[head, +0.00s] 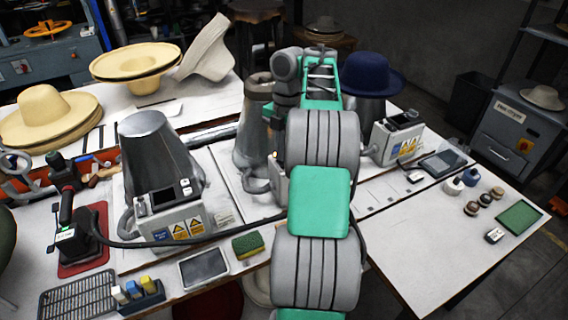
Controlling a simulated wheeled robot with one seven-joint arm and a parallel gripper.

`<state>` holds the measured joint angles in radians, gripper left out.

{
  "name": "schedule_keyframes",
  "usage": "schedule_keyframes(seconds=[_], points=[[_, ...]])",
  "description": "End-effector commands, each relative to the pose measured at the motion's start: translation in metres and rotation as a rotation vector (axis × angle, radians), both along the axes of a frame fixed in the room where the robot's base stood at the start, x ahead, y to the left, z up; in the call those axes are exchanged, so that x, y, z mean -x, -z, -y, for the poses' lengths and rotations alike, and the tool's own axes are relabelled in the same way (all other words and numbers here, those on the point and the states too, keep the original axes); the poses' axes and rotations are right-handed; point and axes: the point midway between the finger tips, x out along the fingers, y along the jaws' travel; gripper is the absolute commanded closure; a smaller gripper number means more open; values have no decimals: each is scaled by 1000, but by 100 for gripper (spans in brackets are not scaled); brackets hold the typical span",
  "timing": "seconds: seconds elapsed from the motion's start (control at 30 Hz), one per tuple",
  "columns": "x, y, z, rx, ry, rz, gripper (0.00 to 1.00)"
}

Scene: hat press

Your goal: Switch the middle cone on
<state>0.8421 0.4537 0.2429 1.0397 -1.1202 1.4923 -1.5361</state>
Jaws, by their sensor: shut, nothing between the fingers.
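The middle cone (251,130) is a grey metal cone standing on the long white table, between the left cone and the cone with the blue hat. My green and grey arm covers its right side. A small part of its control box (281,186) shows left of my arm; its switch is hidden. My arm's far joints bend down just right of the middle cone's top. My gripper's fingers are hidden behind my own arm, so their contact with the box cannot be seen.
The left cone (155,155) has a control box (172,212) in front. A blue hat (371,74) sits on the right cone, beside another control box (396,140). An iron (72,222) trails a black cable across the table towards my arm. The table's right front (425,240) is clear.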

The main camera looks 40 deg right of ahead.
Motion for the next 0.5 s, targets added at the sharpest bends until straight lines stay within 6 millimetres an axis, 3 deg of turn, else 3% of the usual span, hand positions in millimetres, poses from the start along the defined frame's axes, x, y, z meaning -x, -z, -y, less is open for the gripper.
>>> schedule_keyframes(seconds=[0.5], points=[[0, -44, 0, -1, 0, -1, 100]])
